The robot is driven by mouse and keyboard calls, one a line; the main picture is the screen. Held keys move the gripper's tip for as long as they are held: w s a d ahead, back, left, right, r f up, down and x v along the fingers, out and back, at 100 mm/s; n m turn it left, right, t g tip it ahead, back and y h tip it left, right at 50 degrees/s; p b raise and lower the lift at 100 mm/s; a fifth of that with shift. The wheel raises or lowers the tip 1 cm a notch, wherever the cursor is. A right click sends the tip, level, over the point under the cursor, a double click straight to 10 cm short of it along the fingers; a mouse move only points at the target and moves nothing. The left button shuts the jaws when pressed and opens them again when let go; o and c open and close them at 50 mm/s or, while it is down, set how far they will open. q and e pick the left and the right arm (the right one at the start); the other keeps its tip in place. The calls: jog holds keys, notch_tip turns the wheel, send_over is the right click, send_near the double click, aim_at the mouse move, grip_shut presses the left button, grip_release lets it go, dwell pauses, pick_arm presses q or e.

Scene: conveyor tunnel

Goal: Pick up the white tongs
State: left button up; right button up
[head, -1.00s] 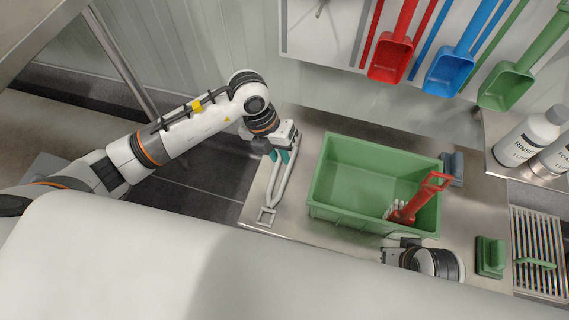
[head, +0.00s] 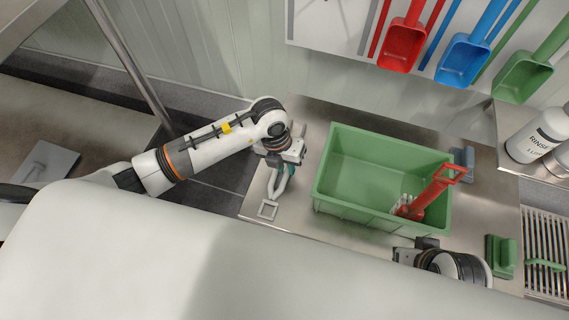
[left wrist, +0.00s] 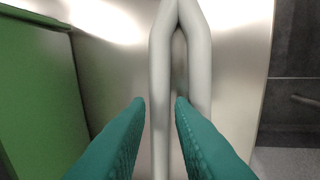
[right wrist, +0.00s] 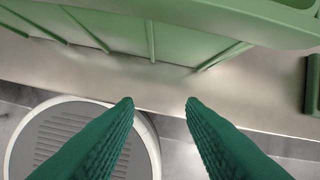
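The white tongs (head: 268,209) lie on the steel table to the left of the green crate, their squared end toward me. My left gripper (head: 284,169) is over them and hides their far part in the head view. In the left wrist view the tongs (left wrist: 160,80) run lengthwise below the open teal fingers (left wrist: 161,102). One tong arm shows in the gap, and the other passes behind the right fingertip. I cannot tell whether the fingers touch them. My right gripper (right wrist: 158,102) is open and empty, in front of the crate.
The green crate (head: 335,205) holds a red-handled brush (head: 432,195). A green block-like tool (head: 500,255) and a grey one (head: 462,163) are right of it. Red, blue and green scoops hang behind. Rinse bottles (head: 535,135) stand on a shelf at right.

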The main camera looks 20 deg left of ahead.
aim_at(287, 170)
pick_arm(q)
jog(key=shift+d+f, duration=0.15)
jog(key=shift+f, duration=0.35)
pick_arm(e)
jog(key=shift+w+f, duration=0.1)
jog(key=shift+w, duration=0.1)
pick_arm(q)
grip_shut()
pick_arm(e)
jog(key=shift+a, duration=0.1)
